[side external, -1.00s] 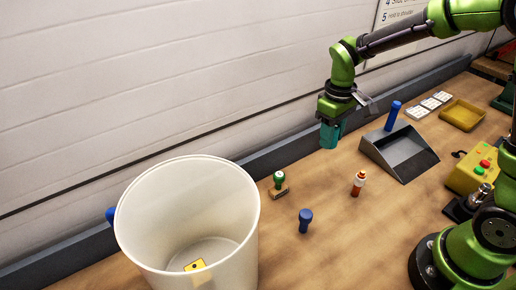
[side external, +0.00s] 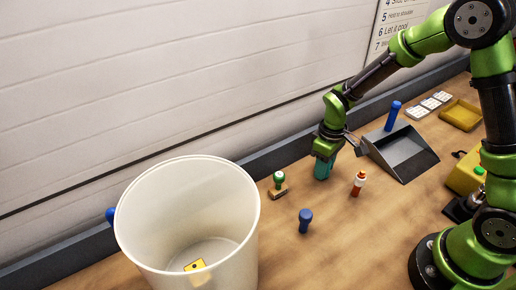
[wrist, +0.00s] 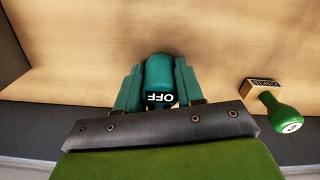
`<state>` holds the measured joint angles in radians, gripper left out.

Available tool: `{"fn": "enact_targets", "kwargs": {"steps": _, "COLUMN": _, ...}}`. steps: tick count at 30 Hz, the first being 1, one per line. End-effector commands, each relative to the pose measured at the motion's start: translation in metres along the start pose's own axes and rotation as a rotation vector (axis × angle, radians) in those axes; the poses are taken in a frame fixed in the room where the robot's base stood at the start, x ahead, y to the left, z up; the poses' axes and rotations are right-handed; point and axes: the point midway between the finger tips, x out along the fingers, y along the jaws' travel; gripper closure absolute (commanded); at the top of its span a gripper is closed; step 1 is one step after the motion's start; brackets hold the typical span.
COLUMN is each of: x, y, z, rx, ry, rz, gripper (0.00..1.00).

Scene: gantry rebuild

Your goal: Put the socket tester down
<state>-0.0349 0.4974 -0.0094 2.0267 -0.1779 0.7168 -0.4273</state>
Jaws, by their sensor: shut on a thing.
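The socket tester (wrist: 160,72) is a teal, rounded thing with a white "OFF" mark on its dark end, seen in the wrist view between my two teal fingers. My gripper (side external: 322,170) is shut on it and points down, low over the bench between the green-handled stamp and the orange-and-white bottle. In the side external view the fingers largely hide the tester. I cannot tell whether its lower end touches the bench.
The green-handled stamp (side external: 278,184) stands left of my gripper; the orange-and-white bottle (side external: 358,184) stands right. A blue knobbed thing (side external: 305,221) stands nearer the camera. A white bin (side external: 136,246) holds a yellow piece. A grey dustpan (side external: 403,155) lies right. Wood between them is bare.

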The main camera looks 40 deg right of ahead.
Motion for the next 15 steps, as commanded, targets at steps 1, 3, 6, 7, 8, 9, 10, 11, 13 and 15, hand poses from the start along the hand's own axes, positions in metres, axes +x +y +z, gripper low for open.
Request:
{"fn": "enact_targets", "kwargs": {"steps": 1, "x": -0.0004, "y": 0.0000, "z": -0.0002, "rx": 0.000, "ry": 0.001, "rz": 0.000, "gripper": 0.94}}
{"fn": "enact_targets", "kwargs": {"steps": 3, "x": -0.0006, "y": 0.0000, "z": -0.0002, "rx": 0.000, "ry": 0.001, "rz": 0.000, "gripper": 0.94}}
{"fn": "enact_targets", "kwargs": {"steps": 6, "x": 0.0009, "y": 0.0000, "z": -0.0001, "rx": 0.000, "ry": 0.000, "rz": 0.000, "gripper": 0.94}}
{"fn": "enact_targets", "kwargs": {"steps": 7, "x": 0.0019, "y": 0.0000, "z": 0.0000, "rx": 0.000, "ry": -0.001, "rz": 0.000, "gripper": 0.94}}
{"fn": "enact_targets", "kwargs": {"steps": 8, "x": 0.0029, "y": 0.0000, "z": 0.0000, "rx": 0.000, "ry": -0.001, "rz": 0.000, "gripper": 0.94}}
{"fn": "enact_targets", "kwargs": {"steps": 9, "x": 0.0023, "y": 0.0000, "z": -0.0001, "rx": 0.000, "ry": 0.000, "rz": 0.000, "gripper": 0.57}}
{"fn": "enact_targets", "kwargs": {"steps": 10, "x": 0.0022, "y": 0.0000, "z": -0.0001, "rx": 0.000, "ry": 0.000, "rz": 0.000, "gripper": 0.52}}
{"fn": "enact_targets", "kwargs": {"steps": 11, "x": 0.0022, "y": 0.0000, "z": -0.0001, "rx": 0.000, "ry": 0.000, "rz": 0.000, "gripper": 0.48}}
{"fn": "enact_targets", "kwargs": {"steps": 13, "x": 0.0021, "y": 0.0000, "z": -0.0001, "rx": 0.000, "ry": 0.000, "rz": 0.000, "gripper": 0.37}}
{"fn": "enact_targets", "kwargs": {"steps": 15, "x": 0.0020, "y": 0.0000, "z": -0.0001, "rx": 0.000, "ry": 0.000, "rz": 0.000, "gripper": 0.37}}
